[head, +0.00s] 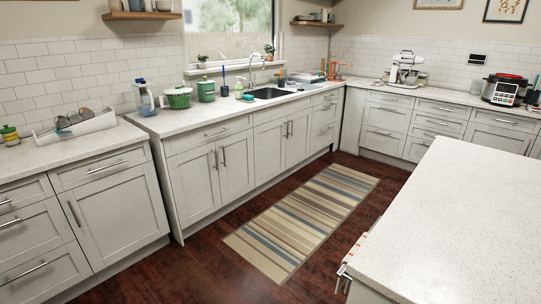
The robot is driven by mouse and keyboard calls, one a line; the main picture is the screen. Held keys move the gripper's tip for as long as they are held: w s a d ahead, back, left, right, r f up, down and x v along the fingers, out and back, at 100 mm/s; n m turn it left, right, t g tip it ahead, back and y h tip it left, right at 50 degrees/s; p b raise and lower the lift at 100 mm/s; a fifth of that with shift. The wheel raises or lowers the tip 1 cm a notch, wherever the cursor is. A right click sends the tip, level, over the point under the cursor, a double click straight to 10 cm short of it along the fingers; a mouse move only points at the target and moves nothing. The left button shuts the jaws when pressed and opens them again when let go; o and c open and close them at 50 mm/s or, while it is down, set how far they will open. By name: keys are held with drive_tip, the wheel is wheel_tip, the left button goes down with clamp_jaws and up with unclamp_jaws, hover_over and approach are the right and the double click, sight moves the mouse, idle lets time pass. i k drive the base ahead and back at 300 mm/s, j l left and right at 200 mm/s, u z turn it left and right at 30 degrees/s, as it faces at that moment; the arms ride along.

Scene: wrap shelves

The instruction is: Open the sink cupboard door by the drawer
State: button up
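The sink (272,93) is set into the white counter below the window. Under it is the sink cupboard, with a left door (269,146) and a right door (299,137). Both are pale grey panels with upright bar handles near their meeting edge, and both look shut. A stack of drawers (324,117) with horizontal handles stands to the right, beside the right door; these look shut too.
A striped rug (303,217) lies on the dark wood floor before the cupboards. A white-topped island (455,215) fills the right foreground, with small metal and red parts (345,272) at its left edge.

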sight(269, 138)
drive_tip(key=i+j+u, duration=0.2)
drive_tip(key=i+u, duration=1.1)
drive_tip(key=i, duration=1.3)
drive_tip(key=i+l+z, duration=0.15)
drive_tip(key=i+z, duration=0.5)
drive_tip(key=z, duration=0.2)
drive_tip(key=i+z, duration=0.4)
drive_tip(key=i+j+z, duration=0.15)
drive_tip(key=z, duration=0.25)
drive_tip(key=i+l+z, duration=0.1)
drive_tip(key=i+z, duration=0.15)
drive_tip(key=i, duration=0.5)
drive_tip(key=i+z, duration=0.3)
drive_tip(key=i, duration=0.5)
drive_tip(key=i+u, duration=0.25)
drive_tip(key=i, duration=0.25)
drive_tip(key=i+u, duration=0.25)
drive_tip(key=i, duration=0.2)
drive_tip(key=i+l+u, duration=0.25)
drive_tip(key=i, duration=0.25)
